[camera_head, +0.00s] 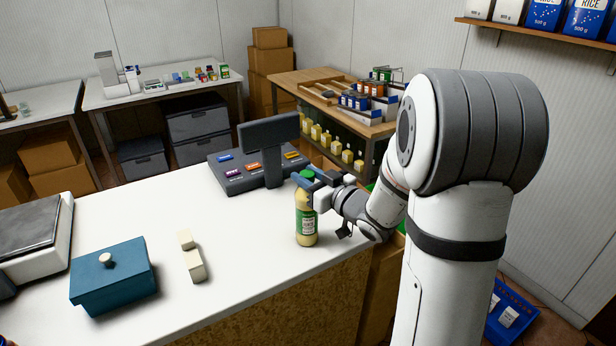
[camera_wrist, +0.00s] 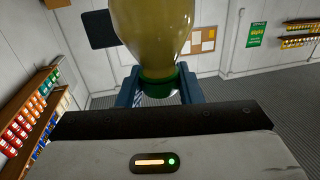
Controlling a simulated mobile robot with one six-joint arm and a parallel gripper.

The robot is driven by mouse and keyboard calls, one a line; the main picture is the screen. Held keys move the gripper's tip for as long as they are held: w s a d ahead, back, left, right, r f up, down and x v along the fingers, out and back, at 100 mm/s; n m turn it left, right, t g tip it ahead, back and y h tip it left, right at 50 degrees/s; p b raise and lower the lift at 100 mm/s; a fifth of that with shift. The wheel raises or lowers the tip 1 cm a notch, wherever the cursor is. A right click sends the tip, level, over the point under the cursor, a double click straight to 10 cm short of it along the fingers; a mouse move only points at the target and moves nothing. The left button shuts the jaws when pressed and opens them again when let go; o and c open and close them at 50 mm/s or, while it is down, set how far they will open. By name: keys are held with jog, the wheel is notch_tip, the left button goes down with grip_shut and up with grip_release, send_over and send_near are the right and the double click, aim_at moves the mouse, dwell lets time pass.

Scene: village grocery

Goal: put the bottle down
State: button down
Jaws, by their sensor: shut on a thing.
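The bottle (camera_head: 306,222) holds something pale yellow and has a green label and a green cap. It is upright over the white counter (camera_head: 240,285), near the counter's right edge. Whether its base touches the top cannot be told. My gripper (camera_head: 306,180) reaches in from the right and is shut on the bottle's top, around the cap. In the wrist view the bottle (camera_wrist: 155,30) shows with its green cap between the two blue fingers (camera_wrist: 158,88). The fingers partly hide the cap in the head view.
A till (camera_head: 260,168) with a screen stands behind the bottle. A cream block-like thing (camera_head: 190,258), a teal lidded box (camera_head: 112,275) and a scale (camera_head: 35,240) stand to the left. The counter between the bottle and the cream thing is clear.

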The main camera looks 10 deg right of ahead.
jog(key=c, duration=1.5)
grip_release()
jog(key=shift+f, duration=0.2)
jog(key=o, duration=0.5)
jog(key=shift+r, duration=0.1)
